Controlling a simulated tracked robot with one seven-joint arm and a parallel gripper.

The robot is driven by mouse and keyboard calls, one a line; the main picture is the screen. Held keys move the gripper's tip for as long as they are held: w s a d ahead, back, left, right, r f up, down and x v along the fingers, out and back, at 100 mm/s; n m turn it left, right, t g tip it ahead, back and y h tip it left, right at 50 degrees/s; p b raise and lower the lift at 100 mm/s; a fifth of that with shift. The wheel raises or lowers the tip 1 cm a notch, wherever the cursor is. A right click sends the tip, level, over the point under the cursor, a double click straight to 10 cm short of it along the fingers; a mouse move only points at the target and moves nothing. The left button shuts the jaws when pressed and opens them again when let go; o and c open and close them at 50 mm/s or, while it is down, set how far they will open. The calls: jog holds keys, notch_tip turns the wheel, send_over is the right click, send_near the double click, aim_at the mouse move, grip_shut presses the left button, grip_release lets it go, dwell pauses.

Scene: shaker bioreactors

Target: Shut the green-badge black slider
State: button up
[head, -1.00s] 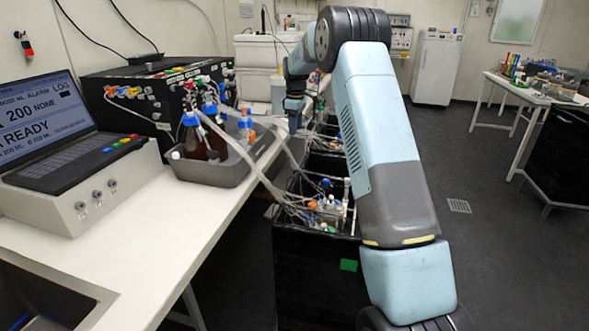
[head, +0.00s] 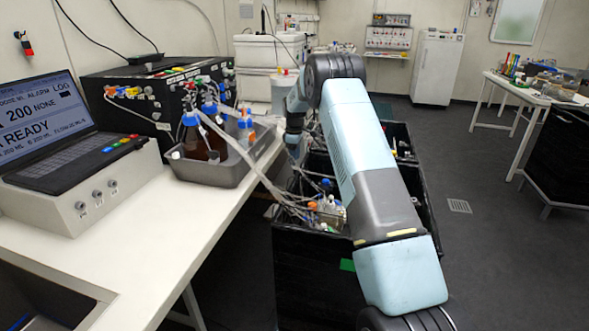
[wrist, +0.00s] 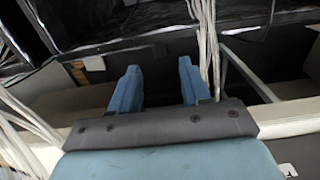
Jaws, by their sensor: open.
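The black slider (head: 308,285) stands out beside the white bench in the head view, with a green badge (head: 347,265) on its front face. It is open at the top and holds tubing, bottles and fittings. My gripper (head: 296,150) hangs at the far side of this slider, near the bench edge; its fingertips are hard to make out there. In the wrist view my gripper (wrist: 160,82) shows two blue fingers, apart and with nothing between them. Pale tubes run close by the right finger. I cannot tell whether the fingers touch the slider.
Another black slider (head: 400,133) shows behind my arm. Pale tubes (head: 262,172) run from the grey bottle tray (head: 215,173) on the bench into the near slider. A laptop (head: 45,130) sits at left.

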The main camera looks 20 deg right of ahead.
aim_at(295, 169)
jog(key=shift+f, duration=2.75)
grip_shut()
